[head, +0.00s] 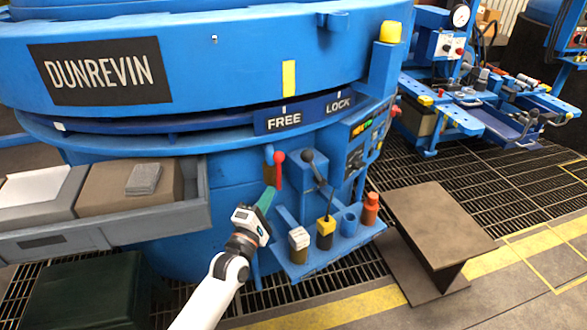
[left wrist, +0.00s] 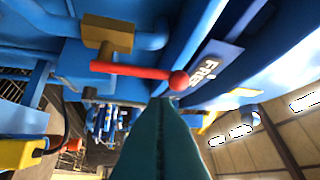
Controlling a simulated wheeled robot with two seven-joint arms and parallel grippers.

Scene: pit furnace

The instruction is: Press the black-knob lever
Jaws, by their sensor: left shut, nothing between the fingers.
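The black-knob lever (head: 308,157) stands on a blue box on the furnace front, its shaft slanting down to the right. A red lever with a red ball knob (head: 279,158) is just left of it; it also shows in the left wrist view (left wrist: 135,72), on a brown block. My left gripper (head: 268,193), with teal fingers, is shut and empty, just below the red lever in the head view. Its fingers (left wrist: 160,105) point up toward the red knob in the left wrist view. I cannot tell whether they touch. I cannot make out the black knob there. My right gripper is not in view.
A FREE/LOCK plate (head: 305,113) is above the levers. A blue shelf (head: 330,248) below carries several small items, including a red bottle (head: 370,208). A grey tray (head: 110,228) juts out at left. A brown stand (head: 436,222) is at right on the grating.

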